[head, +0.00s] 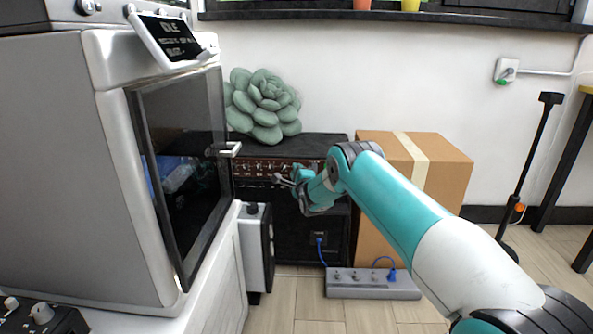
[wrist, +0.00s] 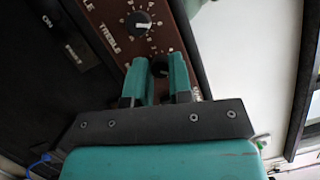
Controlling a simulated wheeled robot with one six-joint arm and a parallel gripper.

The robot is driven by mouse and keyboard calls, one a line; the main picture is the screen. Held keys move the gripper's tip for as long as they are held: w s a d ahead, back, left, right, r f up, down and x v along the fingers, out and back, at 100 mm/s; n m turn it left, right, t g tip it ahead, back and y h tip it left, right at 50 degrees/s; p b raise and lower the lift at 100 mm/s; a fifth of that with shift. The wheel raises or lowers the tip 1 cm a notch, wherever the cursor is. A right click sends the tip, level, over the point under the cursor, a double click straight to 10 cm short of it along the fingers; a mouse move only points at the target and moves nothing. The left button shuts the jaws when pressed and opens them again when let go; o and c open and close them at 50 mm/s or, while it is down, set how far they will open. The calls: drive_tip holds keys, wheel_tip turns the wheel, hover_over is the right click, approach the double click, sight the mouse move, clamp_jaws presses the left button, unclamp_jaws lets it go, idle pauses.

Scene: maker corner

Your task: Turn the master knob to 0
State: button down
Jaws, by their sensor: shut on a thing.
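The black amplifier (head: 285,225) stands on the floor by the wall, with a red-brown control panel (head: 258,166) along its upper front. In the wrist view the panel (wrist: 176,42) shows a dark knob (wrist: 140,22) with a white scale, close to the "TREBLE" label. My gripper (wrist: 159,72) is shut on another dark knob (wrist: 160,66) beside it, one finger on each side. The held knob's pointer, scale and most of its label are hidden by the fingers. In the head view my gripper (head: 284,181) is at the panel's right part, too small for detail.
A large 3D printer-like cabinet (head: 60,150) with a glass door stands at the left. A cardboard box (head: 440,170) is right of the amplifier. A power strip (head: 375,288) with blue cords lies on the floor. A green succulent-shaped cushion (head: 262,105) sits on top of the amplifier.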

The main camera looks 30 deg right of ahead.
drive_tip(key=shift+w+a+r+n+g+h+b, duration=0.15)
drive_tip(key=shift+n+g+h+b, duration=1.5)
drive_tip(key=shift+n, duration=3.4)
drive_tip(key=shift+w+a+f+n+g+h+b, duration=0.15)
drive_tip(key=shift+n+g+h+b, duration=1.5)
drive_tip(key=shift+n, duration=3.45)
drive_tip(key=shift+a+r+n+g+h+b, duration=0.15)
drive_tip(key=shift+n+g+h+b, duration=1.45)
drive_tip(key=shift+n, duration=3.45)
drive_tip(key=shift+t+y+b, duration=0.5)
drive_tip(key=shift+t+b, duration=0.15)
drive_tip(key=shift+t, duration=0.05)
drive_tip(key=c, duration=1)
unclamp_jaws()
drive_tip(key=shift+c, duration=0.2)
drive_tip(key=shift+d, duration=0.1)
